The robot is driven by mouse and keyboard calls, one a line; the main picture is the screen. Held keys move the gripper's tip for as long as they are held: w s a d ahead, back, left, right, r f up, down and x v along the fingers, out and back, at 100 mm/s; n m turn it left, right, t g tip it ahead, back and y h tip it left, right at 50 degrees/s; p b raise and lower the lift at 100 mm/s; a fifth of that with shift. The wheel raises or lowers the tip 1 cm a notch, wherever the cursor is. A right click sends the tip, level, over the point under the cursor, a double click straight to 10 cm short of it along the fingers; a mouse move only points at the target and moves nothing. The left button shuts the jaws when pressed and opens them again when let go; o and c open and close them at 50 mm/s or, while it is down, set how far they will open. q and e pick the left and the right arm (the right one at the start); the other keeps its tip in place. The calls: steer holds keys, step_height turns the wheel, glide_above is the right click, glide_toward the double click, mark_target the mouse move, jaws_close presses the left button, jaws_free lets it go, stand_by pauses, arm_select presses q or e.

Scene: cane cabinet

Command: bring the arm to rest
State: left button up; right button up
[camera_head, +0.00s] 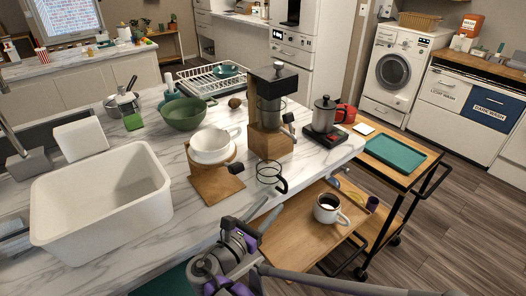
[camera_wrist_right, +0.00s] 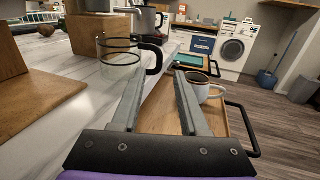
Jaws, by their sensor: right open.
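My right gripper (camera_head: 268,218) is at the front edge of the marble counter, its arm coming in from the lower right. In the right wrist view its two grey fingers (camera_wrist_right: 158,82) are apart with nothing held between them. A glass vessel with a black handle (camera_head: 268,174) stands on the counter just beyond the fingertips; it also shows in the right wrist view (camera_wrist_right: 117,57). A white mug of dark coffee (camera_head: 328,211) stands on the wooden cart to the right of the gripper, apart from it; it also shows in the right wrist view (camera_wrist_right: 213,92). My left gripper is not in view.
A wooden coffee maker (camera_head: 270,143), a white dripper (camera_head: 212,148) on a wooden stand and a kettle on a black scale (camera_head: 327,138) stand behind the glass vessel. The cart's black handle (camera_head: 432,180) juts right; floor beyond is clear.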

steer(key=s+d+f+m+g+y+p, duration=0.2)
steer(key=s+d+m+g, duration=0.2)
steer(key=d+m, duration=0.3)
steer(key=s+d+f+m+g+y+p, duration=0.1)
steer(key=s+d+f+m+g+p, duration=0.15)
steer(key=s+d+m, duration=0.45)
steer(key=s+d+f+m+g+y+p, duration=0.1)
steer(key=s+m+g+y+p, duration=0.1)
steer(key=s+m+y, duration=0.5)
steer(key=s+m, duration=0.3)
steer(key=m, duration=0.3)
steer(key=shift+s+f+g, duration=0.2)
steer(key=shift+f+g, duration=0.15)
